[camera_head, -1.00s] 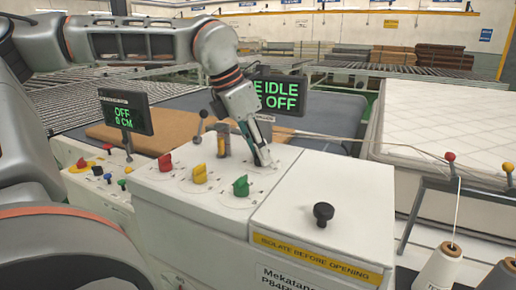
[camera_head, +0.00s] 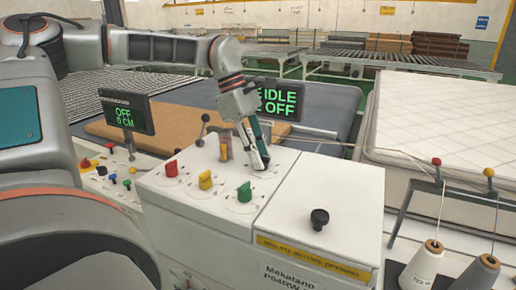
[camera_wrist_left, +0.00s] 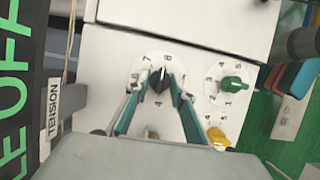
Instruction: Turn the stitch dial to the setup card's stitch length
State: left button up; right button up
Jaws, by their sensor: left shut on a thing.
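My left gripper (camera_head: 262,168) reaches down onto the white machine top (camera_head: 215,205) behind the green knob. In the left wrist view its two green-sided fingers (camera_wrist_left: 158,100) stand on either side of a black dial (camera_wrist_left: 158,82) and are shut on it. The dial sits on a white disc with printed numbers. Its upper end is near the 8 in that view, but its exact setting is hard to read. In the head view the fingers mostly hide this dial. I cannot make out a setup card. My right gripper is not in view.
Red (camera_head: 171,168), yellow (camera_head: 205,181) and green (camera_head: 244,192) knobs stand beside the gripped dial. A black knob (camera_head: 319,219) tops the box at right. Screens (camera_head: 127,112) stand behind. Thread cones (camera_head: 423,266) and a mattress (camera_head: 425,125) are at right.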

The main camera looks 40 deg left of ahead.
pick_arm(q)
jog(key=shift+r+m+p, duration=0.1)
jog(key=shift+m+p, duration=0.3)
jog(key=shift+m, duration=0.1)
jog(key=shift+m+g+p, duration=0.3)
jog(key=shift+m+g, duration=0.1)
jog(key=shift+m, duration=0.1)
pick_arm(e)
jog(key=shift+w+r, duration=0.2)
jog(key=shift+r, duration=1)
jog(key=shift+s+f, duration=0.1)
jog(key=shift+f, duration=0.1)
pick_arm(q)
jog(key=o, duration=1.1)
jog(key=shift+c, duration=0.2)
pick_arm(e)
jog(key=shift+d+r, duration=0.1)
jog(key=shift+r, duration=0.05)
